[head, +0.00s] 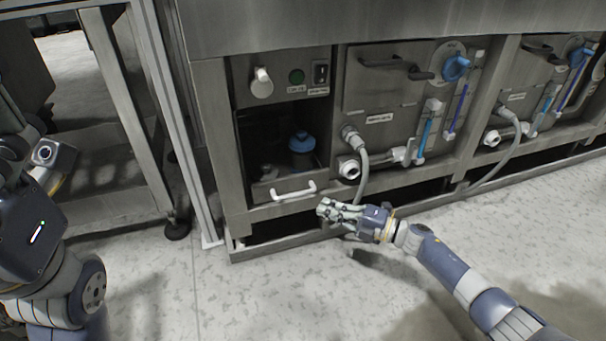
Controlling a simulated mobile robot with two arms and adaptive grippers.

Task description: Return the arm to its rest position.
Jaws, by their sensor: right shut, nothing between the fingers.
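My right arm comes in from the lower right. Its gripper (326,212) is shut and empty, low in front of the steel machine, just below and right of the white drawer handle (293,190). Whether it touches the machine's lower frame cannot be told. My left arm is folded close at the left edge of the view. Its fingers cannot be made out there.
The steel machine (378,88) has an open compartment with a blue-capped container (301,143). Hoses (363,172) and a blue valve knob (456,67) stick out. A steel table frame (124,100) stands at left. The speckled floor (260,300) in front is clear.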

